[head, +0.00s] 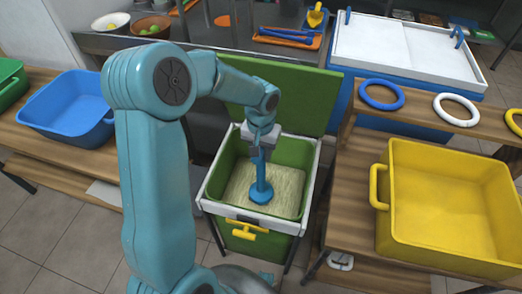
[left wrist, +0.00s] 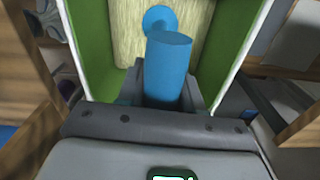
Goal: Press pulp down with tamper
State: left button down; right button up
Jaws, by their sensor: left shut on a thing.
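My left gripper (head: 256,147) is shut on the blue tamper (head: 261,190) and holds it upright over the green bin with a white rim (head: 216,184). The tamper's round foot is at the top of the pale fibrous pulp (head: 284,188) inside the bin; whether it presses in, I cannot tell. In the left wrist view the tamper's handle (left wrist: 168,65) stands between the fingers (left wrist: 163,88), with the foot beyond it over the pulp (left wrist: 124,30). My right gripper is not in view.
A green lid (head: 300,98) stands open behind the bin. A yellow tub (head: 445,205) stands on the right bench and a blue tub (head: 70,107) on the left bench. A yellow handle (head: 243,230) sticks out at the bin's front. Rings, one blue (head: 381,95), lie on the shelf.

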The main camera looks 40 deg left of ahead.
pick_arm(q)
jog(key=shift+f+b, duration=1.05)
jog(key=shift+f, duration=0.6)
jog(key=shift+f+b, duration=0.4)
jog(key=shift+b, duration=0.2)
notch_tip(320, 180, up, 22)
jog(key=p, duration=1.6)
jog(key=shift+p, duration=0.3)
jog(key=shift+r, duration=0.1)
